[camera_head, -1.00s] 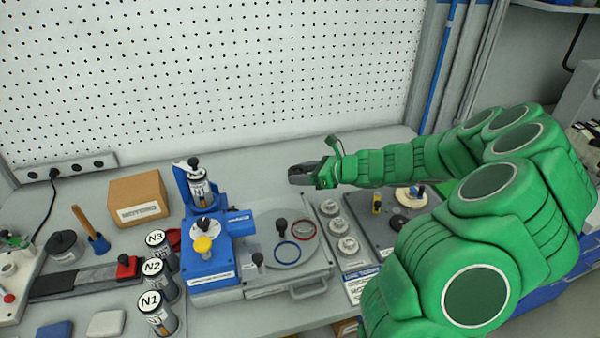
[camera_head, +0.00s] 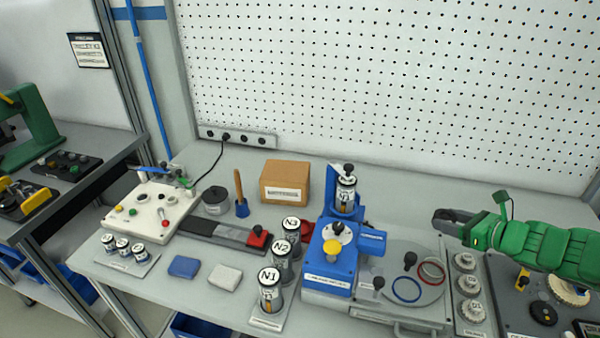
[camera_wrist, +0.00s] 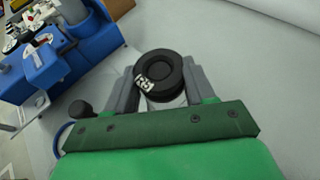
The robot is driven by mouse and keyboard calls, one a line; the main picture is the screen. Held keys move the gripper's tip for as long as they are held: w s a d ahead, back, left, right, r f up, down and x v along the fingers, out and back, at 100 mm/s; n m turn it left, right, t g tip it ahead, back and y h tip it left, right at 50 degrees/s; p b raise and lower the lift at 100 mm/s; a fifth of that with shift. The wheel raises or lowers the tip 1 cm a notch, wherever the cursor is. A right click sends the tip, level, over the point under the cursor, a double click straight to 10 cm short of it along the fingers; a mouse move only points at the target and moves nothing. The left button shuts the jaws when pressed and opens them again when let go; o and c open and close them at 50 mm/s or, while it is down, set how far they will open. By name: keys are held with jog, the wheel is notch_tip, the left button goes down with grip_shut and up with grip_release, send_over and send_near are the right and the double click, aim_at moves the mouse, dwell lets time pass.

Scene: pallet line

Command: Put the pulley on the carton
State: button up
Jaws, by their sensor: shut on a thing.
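The pulley (camera_wrist: 160,75) is a round black grooved piece with white markings, seen in the wrist view. My gripper (camera_wrist: 160,88) is shut on it, with one grey finger on each side. In the head view my gripper (camera_head: 440,218) is at the right, above the back of the bench, and the pulley is hard to make out there. The carton (camera_head: 285,185) is a brown box with a white label, standing upright near the back of the bench, well to the left of my gripper. Its top is bare.
A blue machine (camera_head: 330,265) with a tall post stands between carton and gripper. Labelled cylinders (camera_head: 281,262) stand in front of the carton. A wooden-handled tool (camera_head: 241,205) and a dark round pot (camera_head: 215,201) are left of it. The pegboard (camera_head: 400,90) rises behind.

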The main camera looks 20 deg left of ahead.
jog(key=w+a+n+g+y, duration=0.1)
jog(key=w+a, duration=0.4)
jog(key=w, duration=0.4)
notch_tip(320, 180, up, 7)
jog(key=n+g+y, duration=0.2)
jog(key=n+g, duration=0.5)
jog(key=g, duration=0.1)
send_over(291, 171)
jog(key=shift+a+f, duration=0.1)
jog(key=shift+f, duration=4.6)
jog(key=shift+f, duration=0.15)
jog(key=o, duration=1.1)
